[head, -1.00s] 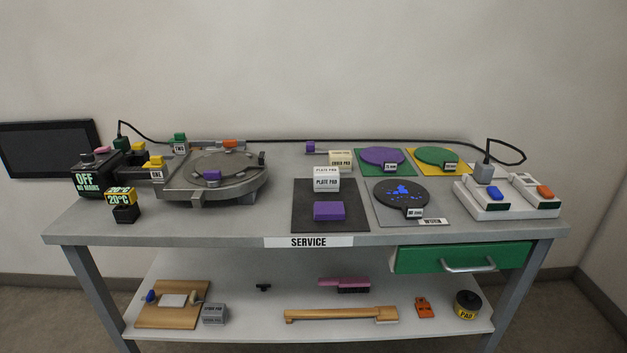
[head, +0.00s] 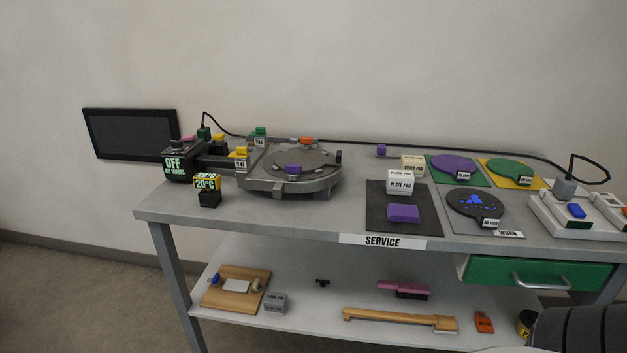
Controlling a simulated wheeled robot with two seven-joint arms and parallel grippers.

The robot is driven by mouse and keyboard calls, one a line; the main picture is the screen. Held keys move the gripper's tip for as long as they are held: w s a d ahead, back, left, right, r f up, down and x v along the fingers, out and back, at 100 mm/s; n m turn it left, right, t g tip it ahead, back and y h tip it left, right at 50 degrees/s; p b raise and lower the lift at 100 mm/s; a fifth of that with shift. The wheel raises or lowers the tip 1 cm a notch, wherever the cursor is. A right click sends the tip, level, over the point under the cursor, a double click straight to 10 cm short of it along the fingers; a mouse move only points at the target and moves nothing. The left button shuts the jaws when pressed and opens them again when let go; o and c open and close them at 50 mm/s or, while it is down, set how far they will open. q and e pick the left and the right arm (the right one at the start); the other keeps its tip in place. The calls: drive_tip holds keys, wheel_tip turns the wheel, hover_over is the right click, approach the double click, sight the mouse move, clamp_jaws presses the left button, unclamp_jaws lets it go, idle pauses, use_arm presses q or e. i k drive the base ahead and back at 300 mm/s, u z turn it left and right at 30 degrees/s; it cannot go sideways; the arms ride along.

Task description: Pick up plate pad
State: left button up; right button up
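The plate pad is a white block (head: 401,183) labelled "PLATE PAD". It stands at the back of the dark square mat (head: 376,222) on the cart top, behind a purple block (head: 403,213). A similar cream block (head: 413,165) labelled as another pad sits just behind it. Neither of my grippers shows in the head view. A dark rounded shape at the bottom right corner appears to be part of my own body.
A round metal fixture (head: 290,176) stands left of the mat. A worn dark disc (head: 474,203) lies to its right, with a white socket unit (head: 577,217) beyond. A green drawer (head: 490,271) hangs below. The lower shelf holds a wooden board (head: 235,287) and tools.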

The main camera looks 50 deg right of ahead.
sight(401, 182)
drive_tip(key=u, duration=0.1)
drive_tip(key=k, duration=0.85)
drive_tip(key=z, duration=1.4)
drive_tip(key=i, duration=0.2)
drive_tip(key=z, duration=0.05)
